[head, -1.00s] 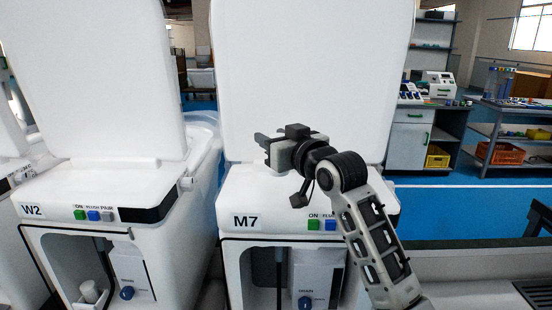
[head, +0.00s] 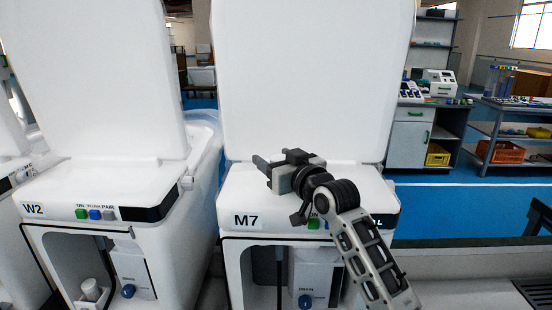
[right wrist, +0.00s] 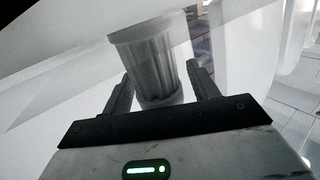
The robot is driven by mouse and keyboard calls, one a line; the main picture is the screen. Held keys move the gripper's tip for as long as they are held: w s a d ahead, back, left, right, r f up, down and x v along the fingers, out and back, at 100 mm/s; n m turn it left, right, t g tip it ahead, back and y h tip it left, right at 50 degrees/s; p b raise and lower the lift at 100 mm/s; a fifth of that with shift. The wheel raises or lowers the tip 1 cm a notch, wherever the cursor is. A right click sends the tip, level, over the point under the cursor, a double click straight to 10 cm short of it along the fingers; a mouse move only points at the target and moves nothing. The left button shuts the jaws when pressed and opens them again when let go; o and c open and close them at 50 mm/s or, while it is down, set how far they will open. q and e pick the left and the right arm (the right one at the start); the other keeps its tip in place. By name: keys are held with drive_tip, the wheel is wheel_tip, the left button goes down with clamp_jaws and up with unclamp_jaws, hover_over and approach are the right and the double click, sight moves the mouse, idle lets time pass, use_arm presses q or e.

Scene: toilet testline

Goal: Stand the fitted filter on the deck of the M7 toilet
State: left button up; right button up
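The fitted filter (right wrist: 150,62) is a grey ribbed cylinder with a wider rim, seen in the right wrist view. In the head view my right gripper (head: 262,168) is low over the deck of the M7 toilet (head: 235,185), in front of the raised lid (head: 310,80). The filter cannot be made out there against the white. Whether it touches the deck cannot be told. My left gripper is out of view.
The M7 front panel has a label (head: 246,221) and buttons, partly hidden by my right arm. An open bay lies below with a white box (head: 315,275). The W2 toilet (head: 130,190) stands at left. A cabinet and a shelf trolley are at back right.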

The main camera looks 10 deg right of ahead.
drive_tip(key=shift+r, duration=0.25)
drive_tip(key=shift+s+d+f, duration=0.15)
drive_tip(key=shift+s, duration=0.2)
use_arm(q)
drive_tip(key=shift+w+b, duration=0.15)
drive_tip(key=shift+b, duration=0.35)
use_arm(e)
drive_tip(key=v, duration=1.1)
drive_tip(key=shift+s, duration=0.15)
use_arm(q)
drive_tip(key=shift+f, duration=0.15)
